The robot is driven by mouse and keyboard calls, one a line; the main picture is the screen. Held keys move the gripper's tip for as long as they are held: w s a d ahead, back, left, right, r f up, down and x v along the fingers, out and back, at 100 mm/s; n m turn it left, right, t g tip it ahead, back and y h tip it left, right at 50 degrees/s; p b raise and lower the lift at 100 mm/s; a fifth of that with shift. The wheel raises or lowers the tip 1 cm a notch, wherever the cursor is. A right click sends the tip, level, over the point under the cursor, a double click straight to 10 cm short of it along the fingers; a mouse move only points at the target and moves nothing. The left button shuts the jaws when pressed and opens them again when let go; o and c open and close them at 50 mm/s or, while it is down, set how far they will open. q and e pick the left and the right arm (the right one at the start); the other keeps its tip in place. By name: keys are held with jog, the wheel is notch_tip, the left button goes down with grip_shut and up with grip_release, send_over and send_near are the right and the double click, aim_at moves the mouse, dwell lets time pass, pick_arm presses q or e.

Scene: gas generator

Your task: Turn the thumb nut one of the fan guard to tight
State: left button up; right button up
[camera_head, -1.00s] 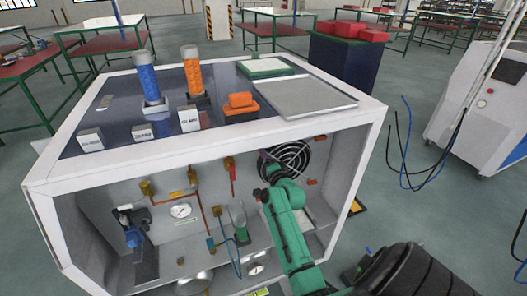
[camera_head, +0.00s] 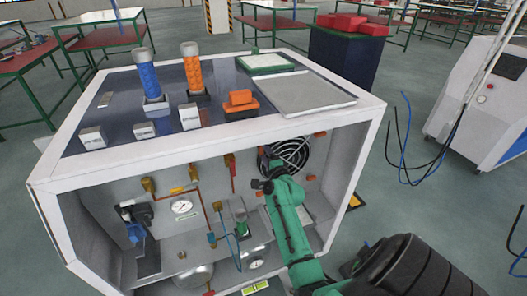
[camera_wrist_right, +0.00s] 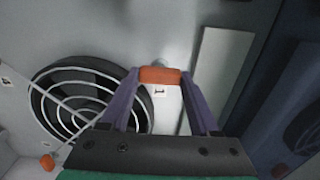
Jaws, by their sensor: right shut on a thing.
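The fan guard (camera_head: 290,155) is a round wire grille on the cabinet's back panel; it also shows at the left of the right wrist view (camera_wrist_right: 75,100). Orange thumb nuts sit around it, one at its upper right (camera_head: 319,134) and one at its lower right (camera_head: 311,178). My right gripper (camera_wrist_right: 160,80) has its two purple fingers on either side of the orange thumb nut one (camera_wrist_right: 160,75), shut on it, beside a small label that seems to read 1. In the head view my right gripper (camera_head: 262,185) is at the guard's lower left and hides this nut. My left gripper is not in view.
The cabinet's open front frames my right arm, with its right wall (camera_head: 345,170) close by. Inside are a gauge (camera_head: 182,206), pipes and valves to the left. A pale panel (camera_wrist_right: 220,75) stands right of the gripper in the wrist view.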

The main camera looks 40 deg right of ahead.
jog(key=o, duration=1.4)
jog(key=shift+c, duration=0.2)
jog(key=b+v, duration=0.2)
jog(key=v, duration=1.2)
jog(key=shift+s, duration=0.25)
jog(key=shift+a, duration=0.15)
